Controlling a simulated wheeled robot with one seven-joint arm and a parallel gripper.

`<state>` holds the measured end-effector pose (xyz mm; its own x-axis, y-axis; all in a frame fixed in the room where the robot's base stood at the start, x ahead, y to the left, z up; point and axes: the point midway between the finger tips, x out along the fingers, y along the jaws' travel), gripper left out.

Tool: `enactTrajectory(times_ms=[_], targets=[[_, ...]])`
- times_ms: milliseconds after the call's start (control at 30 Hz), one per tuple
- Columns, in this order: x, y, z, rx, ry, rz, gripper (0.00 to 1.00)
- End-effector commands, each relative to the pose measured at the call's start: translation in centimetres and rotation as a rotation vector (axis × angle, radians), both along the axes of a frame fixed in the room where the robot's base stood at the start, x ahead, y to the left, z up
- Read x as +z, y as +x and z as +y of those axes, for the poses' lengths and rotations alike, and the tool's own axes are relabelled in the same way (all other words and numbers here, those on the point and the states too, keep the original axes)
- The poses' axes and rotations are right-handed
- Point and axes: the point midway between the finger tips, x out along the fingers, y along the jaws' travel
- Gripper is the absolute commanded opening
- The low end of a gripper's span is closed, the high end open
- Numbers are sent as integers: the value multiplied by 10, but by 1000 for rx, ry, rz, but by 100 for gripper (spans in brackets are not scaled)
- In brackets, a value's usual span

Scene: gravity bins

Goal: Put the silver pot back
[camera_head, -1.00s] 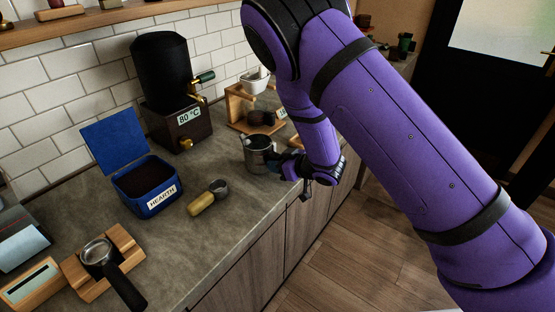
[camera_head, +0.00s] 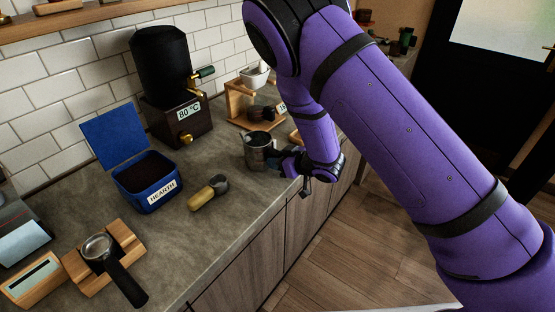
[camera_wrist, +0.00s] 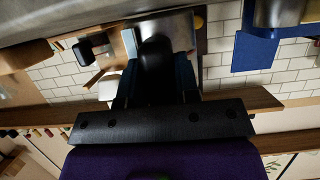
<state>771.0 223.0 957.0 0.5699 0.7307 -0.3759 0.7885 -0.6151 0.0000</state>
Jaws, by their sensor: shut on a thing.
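The silver pot (camera_head: 259,150) is at the right part of the grey counter, near its front edge, and stands upright in the head view. My gripper (camera_head: 283,161) is at its right side and shut on it, likely by the dark handle. In the wrist view the pot (camera_wrist: 178,28) fills the top middle, with my gripper (camera_wrist: 154,75) closed around a dark part in front of it. My fingers partly hide the pot, and I cannot tell whether its base touches the counter.
A wooden dripper stand (camera_head: 240,112) is behind the pot. A black dispenser (camera_head: 160,70) marked 80 °C, an open blue HEARTH box (camera_head: 146,183), a scoop (camera_head: 208,193) and a portafilter (camera_head: 97,247) on a wooden rest are to the left. Counter between scoop and pot is clear.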

Motion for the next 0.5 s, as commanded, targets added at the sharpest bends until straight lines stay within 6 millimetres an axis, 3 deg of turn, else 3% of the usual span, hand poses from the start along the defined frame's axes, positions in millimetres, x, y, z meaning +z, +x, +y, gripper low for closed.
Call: enactTrajectory(times_ms=[300,333,433,500], targets=[[-4,0,0,0,0,-1,0],[-4,0,0,0,0,-1,32],[-4,0,0,0,0,-1,55],[-4,0,0,0,0,-1,59]])
